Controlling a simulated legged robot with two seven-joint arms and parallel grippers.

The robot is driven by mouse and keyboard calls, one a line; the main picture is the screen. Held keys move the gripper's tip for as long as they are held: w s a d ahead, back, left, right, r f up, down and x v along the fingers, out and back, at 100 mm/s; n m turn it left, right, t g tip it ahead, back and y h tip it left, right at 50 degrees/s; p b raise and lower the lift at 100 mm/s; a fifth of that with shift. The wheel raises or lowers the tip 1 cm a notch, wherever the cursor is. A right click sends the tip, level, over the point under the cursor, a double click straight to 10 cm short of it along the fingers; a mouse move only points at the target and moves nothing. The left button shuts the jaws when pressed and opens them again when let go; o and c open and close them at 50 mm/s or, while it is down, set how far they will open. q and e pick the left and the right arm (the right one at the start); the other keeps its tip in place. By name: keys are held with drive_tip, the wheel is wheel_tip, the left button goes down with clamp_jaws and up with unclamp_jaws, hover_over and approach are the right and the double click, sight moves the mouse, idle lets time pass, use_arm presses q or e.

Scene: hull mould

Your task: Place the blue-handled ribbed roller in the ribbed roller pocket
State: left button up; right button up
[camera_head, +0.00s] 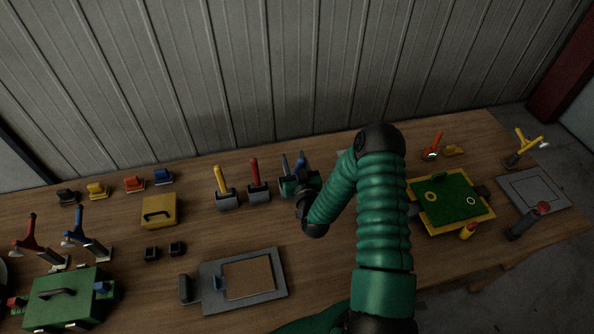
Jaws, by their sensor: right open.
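Two blue-handled tools show, and I cannot tell from their ends which is the ribbed roller. One blue handle (302,165) stands in the row at the back middle, partly hidden by my right gripper. The other blue-handled tool (77,238) leans on a pale stand at the left. My right gripper (293,168) is open, with its grey fingers close to the back blue handle; I cannot tell whether they touch it. I cannot make out the ribbed roller pocket for certain. My left gripper is not in view.
Yellow-handled (221,181) and red-handled (254,173) tools stand in grey blocks left of my gripper. A yellow case (159,211), a green toolbox (66,302) and a grey-framed board (274,259) are on the wooden table. A yellow-edged green tray (450,198) lies right of my arm.

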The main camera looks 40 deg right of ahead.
drive_tip(key=b+v, duration=0.1)
drive_tip(key=v, duration=0.6)
drive_tip(key=shift+a, duration=0.2)
